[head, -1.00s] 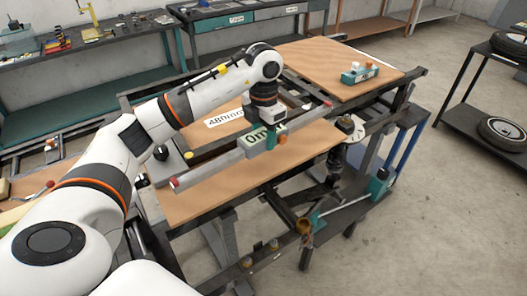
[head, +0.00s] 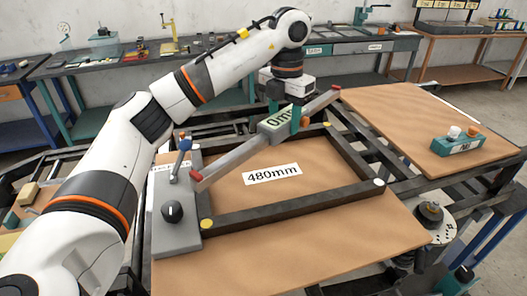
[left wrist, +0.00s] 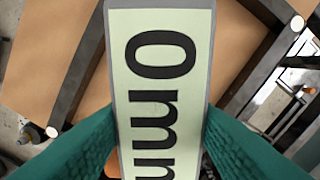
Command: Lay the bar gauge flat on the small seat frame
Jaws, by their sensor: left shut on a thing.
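The bar gauge (head: 235,154) is a long grey bar with red ends and a pale "0mm" display. My left gripper (head: 285,116) is shut on its middle and holds it at a slant across the picture. The display fills the middle of the left wrist view (left wrist: 158,60), between the teal fingers. The small seat frame (head: 300,207) is a dark rectangular frame on a brown board, around a "480mm" label (head: 272,174). The gauge appears above the frame, near its back side; the exact gap is unclear. My right gripper is not in view.
A grey block with a black knob and a blue-topped lever (head: 175,235) stands at the frame's left side. A teal block with knobs (head: 458,143) sits on the right board (head: 420,110). The front board (head: 300,255) is clear. Benches with tools line the wall.

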